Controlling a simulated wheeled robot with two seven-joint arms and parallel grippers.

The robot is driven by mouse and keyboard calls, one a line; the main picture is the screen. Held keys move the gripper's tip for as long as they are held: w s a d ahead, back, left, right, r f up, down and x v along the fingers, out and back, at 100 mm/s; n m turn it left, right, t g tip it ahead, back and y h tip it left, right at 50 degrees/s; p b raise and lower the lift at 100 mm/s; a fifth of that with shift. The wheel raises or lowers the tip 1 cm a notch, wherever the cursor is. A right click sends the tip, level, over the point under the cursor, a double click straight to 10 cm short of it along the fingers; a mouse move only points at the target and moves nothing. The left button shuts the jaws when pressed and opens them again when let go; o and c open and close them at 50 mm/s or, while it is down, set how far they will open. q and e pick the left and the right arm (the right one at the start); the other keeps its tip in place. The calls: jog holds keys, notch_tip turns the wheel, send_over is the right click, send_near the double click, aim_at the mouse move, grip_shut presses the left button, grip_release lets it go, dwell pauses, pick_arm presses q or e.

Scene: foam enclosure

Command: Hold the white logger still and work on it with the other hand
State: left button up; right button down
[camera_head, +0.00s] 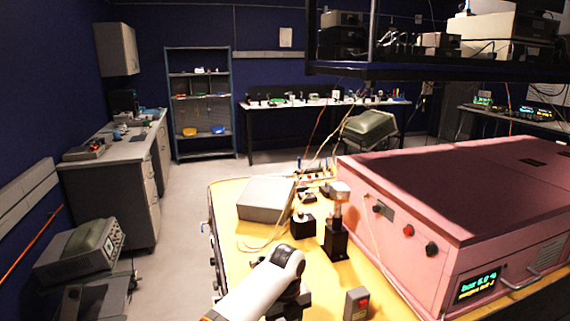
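A small pale block (340,191) sits on top of a black post (336,238) on the yellow table; it may be the white logger, but I cannot tell for sure. A pale grey box (266,199) lies flat further left on the table. A white arm of mine comes in from the bottom edge, left of centre, and bends at a black joint. The dark parts below that joint run near the bottom edge, and no clear fingertips show. No gripper of mine is seen touching the pale block. My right gripper is not in view.
A large pink enclosure (408,235) with a lit display fills the right side of the yellow table (236,226). A small grey box with a red button (356,303) stands near the front. A black block (303,227) and loose cables lie near the post.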

pick_arm(q)
jog(key=o, duration=1.1)
